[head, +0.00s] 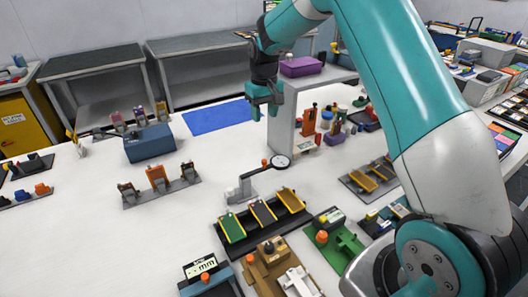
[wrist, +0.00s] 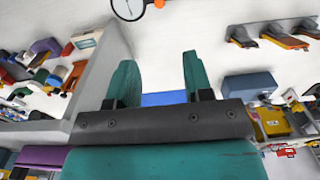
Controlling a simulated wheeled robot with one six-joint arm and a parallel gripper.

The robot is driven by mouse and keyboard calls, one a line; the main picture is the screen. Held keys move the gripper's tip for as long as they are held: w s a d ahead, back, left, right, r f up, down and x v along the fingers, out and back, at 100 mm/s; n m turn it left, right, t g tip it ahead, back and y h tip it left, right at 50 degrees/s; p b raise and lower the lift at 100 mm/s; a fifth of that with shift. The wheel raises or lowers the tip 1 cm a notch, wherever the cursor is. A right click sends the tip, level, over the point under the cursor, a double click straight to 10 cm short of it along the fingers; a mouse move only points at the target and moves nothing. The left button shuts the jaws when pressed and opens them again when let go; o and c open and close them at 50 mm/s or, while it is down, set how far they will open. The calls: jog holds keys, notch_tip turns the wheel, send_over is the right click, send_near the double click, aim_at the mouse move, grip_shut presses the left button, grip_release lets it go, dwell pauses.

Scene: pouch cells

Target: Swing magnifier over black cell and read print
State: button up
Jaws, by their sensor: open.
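The magnifier (head: 280,161) is a round lens with a dark rim on a grey jointed arm and stand, with an orange knob (head: 264,162) beside the lens. It also shows at the top edge of the wrist view (wrist: 128,9), partly cut off. A dark tray (head: 268,238) in front of it carries several yellow-edged cradles with cells.
A grey upright panel (head: 284,125) stands close to the right of my gripper, with a purple box (head: 301,66) on top. A blue mat (head: 215,117) lies behind left. White table between is clear.

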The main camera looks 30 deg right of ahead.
aim_at(264, 160)
notch_tip(264, 160, down, 17)
jog(key=p, duration=0.5)
jog(key=shift+f, duration=0.2)
jog(key=shift+c, duration=0.4)
grip_shut()
